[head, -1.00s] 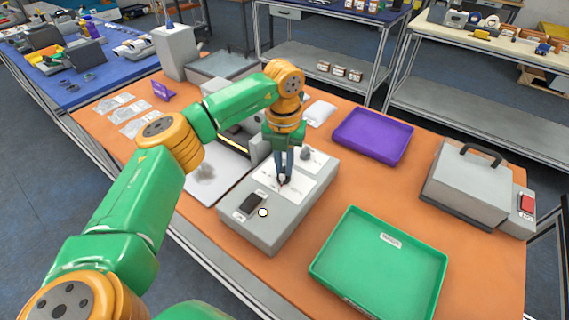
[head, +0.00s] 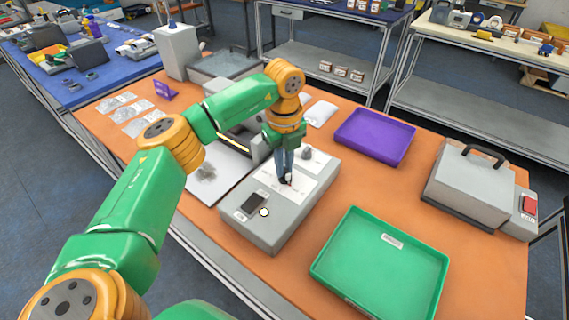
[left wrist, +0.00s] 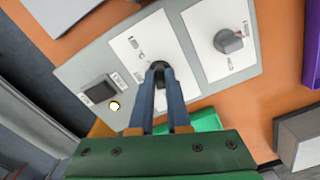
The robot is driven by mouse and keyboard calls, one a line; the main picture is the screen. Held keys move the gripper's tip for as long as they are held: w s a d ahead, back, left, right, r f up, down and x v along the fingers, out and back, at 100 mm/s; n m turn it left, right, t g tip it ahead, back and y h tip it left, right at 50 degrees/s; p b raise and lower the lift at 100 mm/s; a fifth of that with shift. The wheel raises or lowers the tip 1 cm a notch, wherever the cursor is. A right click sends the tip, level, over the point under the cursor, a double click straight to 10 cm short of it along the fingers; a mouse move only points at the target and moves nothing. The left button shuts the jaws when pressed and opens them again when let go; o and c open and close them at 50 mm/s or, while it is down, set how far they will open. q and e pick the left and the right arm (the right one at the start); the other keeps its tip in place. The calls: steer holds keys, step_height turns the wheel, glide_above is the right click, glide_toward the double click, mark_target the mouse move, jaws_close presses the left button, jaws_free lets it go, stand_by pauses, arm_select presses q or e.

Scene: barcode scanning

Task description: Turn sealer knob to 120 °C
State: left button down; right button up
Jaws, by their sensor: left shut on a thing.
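The grey sealer box (head: 276,232) stands on the orange table and has two white dial panels on top. My left gripper (head: 285,181) points down at the nearer panel and is shut on the dark knob (left wrist: 158,71) there, which its fingers mostly hide. In the left wrist view the blue fingertips (left wrist: 160,80) sit on either side of that knob. The second knob (left wrist: 228,41), grey, stands free on the other panel; it also shows in the head view (head: 307,153). The dial markings are too small to read. My right gripper is not in view.
A black switch (head: 254,201) and a pale round light (head: 264,212) are on the box's near end. A green tray (head: 322,262) is to the right, a purple tray (head: 345,123) behind it. A grey case with a handle (head: 468,186) stands farther right.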

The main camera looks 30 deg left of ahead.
arm_select(q)
steer(key=shift+n, duration=0.4)
steer(key=c, duration=0.9)
jaws_free()
step_height(320, 180, up, 7)
steer(key=shift+r+b, duration=0.1)
steer(key=shift+b, duration=0.6)
